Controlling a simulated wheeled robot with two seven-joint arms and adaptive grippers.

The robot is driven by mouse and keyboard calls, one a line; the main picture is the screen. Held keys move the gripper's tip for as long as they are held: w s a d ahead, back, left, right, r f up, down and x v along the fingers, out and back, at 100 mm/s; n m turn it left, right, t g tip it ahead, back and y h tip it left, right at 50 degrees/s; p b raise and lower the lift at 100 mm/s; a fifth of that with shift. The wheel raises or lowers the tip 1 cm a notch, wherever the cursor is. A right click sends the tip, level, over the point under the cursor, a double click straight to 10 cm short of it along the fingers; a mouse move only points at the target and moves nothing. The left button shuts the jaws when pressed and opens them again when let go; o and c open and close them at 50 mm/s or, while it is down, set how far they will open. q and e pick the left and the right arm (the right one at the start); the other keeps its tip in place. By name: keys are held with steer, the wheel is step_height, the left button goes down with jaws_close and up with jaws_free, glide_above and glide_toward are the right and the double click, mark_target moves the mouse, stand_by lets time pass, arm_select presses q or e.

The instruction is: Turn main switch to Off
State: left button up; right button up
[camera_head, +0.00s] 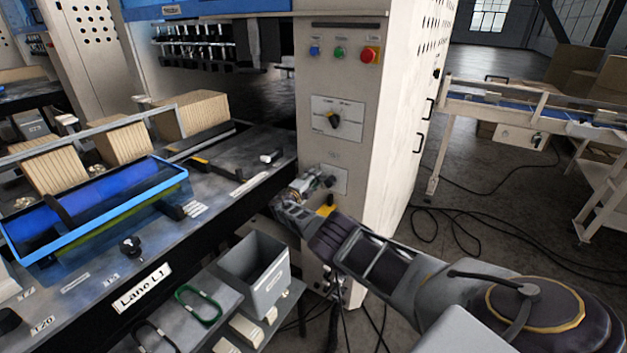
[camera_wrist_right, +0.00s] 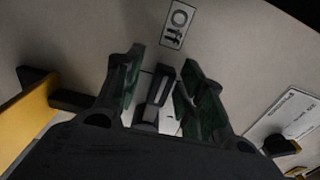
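The main switch handle (camera_wrist_right: 158,86) is a dark lever with a pale edge, standing out from a light plate in the right wrist view. A label reading "Off" (camera_wrist_right: 178,24) sits beyond its tip. My right gripper (camera_wrist_right: 158,78) is open, with one finger on each side of the handle and a visible gap to each. In the head view my right gripper (camera_head: 308,184) is at the lower plate (camera_head: 340,179) on the cabinet front and hides most of it. My left gripper is not in view.
The cabinet (camera_head: 343,65) has blue, green and red buttons above a dark selector knob (camera_head: 333,120). A black knob on a labelled plate (camera_wrist_right: 283,145) and a yellow part (camera_wrist_right: 25,122) flank the gripper. A grey bin (camera_head: 255,275) stands below; a conveyor (camera_head: 530,112) is right.

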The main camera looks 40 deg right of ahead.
stand_by(0.3)
steer(key=shift+s+a, duration=0.2)
steer(key=shift+a, duration=0.25)
steer(key=shift+s+a, duration=0.1)
steer(key=shift+a, duration=0.2)
steer(key=shift+s+a, duration=0.25)
steer(key=shift+a, duration=0.05)
steer(key=v, duration=0.9)
steer(key=shift+a, duration=0.3)
stand_by(0.5)
steer(key=shift+a+f, duration=0.1)
steer(key=shift+a, duration=0.05)
stand_by(0.3)
